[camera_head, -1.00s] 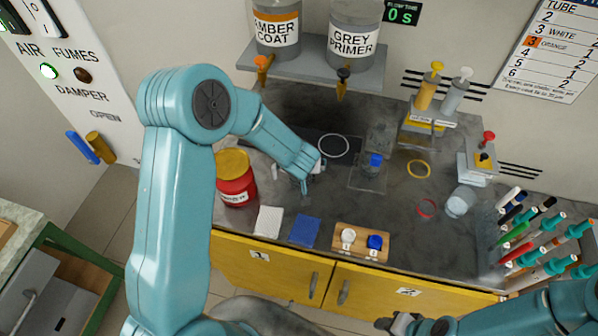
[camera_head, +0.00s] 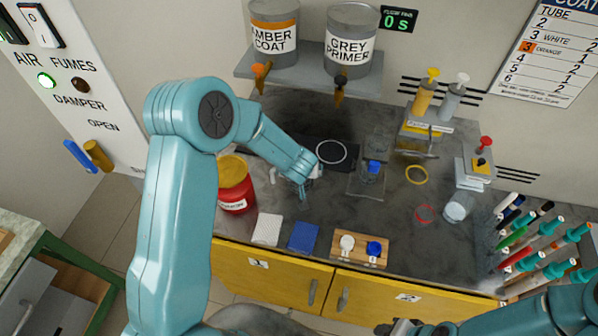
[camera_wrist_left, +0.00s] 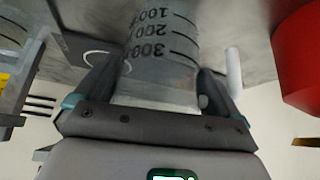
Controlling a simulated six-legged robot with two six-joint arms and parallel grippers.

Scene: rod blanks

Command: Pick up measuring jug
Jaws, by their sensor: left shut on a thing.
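The measuring jug (camera_wrist_left: 160,55) is clear, with dark marks of 100, 200 and 300, and fills the middle of the left wrist view. My left gripper (camera_wrist_left: 158,88) is shut on it, one finger on each side. In the head view my left gripper (camera_head: 305,180) is low over the grey bench, right of a red can, and largely hides the jug. I cannot tell whether the jug is clear of the bench. Part of my right gripper (camera_head: 400,327) shows at the bottom edge; its fingers cannot be made out.
The red can (camera_head: 234,200) stands close left of my left gripper. A white pad (camera_head: 267,229), a blue pad (camera_head: 303,236) and a wooden block (camera_head: 347,258) lie in front. A clear cup (camera_head: 456,212) and marker rack (camera_head: 520,240) are right. A shelf (camera_head: 310,72) hangs behind.

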